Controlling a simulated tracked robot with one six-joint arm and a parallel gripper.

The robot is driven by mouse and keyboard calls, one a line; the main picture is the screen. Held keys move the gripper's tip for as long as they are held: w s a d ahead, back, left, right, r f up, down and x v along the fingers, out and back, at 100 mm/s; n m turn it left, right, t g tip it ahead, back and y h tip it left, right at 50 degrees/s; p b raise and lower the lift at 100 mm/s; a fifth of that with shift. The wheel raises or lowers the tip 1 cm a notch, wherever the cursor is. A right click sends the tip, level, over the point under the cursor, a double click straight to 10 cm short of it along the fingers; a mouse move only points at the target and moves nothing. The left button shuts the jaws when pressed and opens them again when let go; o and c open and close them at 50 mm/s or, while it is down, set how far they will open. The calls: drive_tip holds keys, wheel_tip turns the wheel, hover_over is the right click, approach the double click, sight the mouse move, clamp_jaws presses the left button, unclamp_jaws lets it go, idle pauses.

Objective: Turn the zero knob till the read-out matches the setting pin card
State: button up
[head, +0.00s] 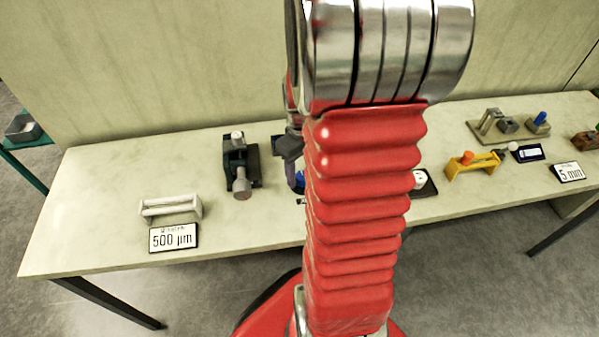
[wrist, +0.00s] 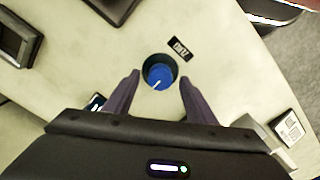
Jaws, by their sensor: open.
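The blue knob (wrist: 154,72) has a white pointer line and sits in a dark round base beside a small black label reading ZERO (wrist: 180,48). My gripper (wrist: 159,76) is open, its fingertips on either side of the knob; I cannot tell whether they touch it. In the head view my arm hides most of the knob (head: 300,181). A small lit display (wrist: 96,102) is partly hidden by a finger, and its value is unreadable. A card reading 500 µm (head: 173,238) stands before a white rod holder (head: 170,206); its small top line is illegible.
A dark device with a grey cylinder (head: 241,172) stands left of the knob. At the right are a yellow holder (head: 473,165), a dark display (head: 528,153) and a 5 mm card (head: 567,172). The bench (head: 100,200) is bare at its left end.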

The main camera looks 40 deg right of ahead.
drive_tip(key=shift+f, duration=0.15)
drive_tip(key=c, duration=1)
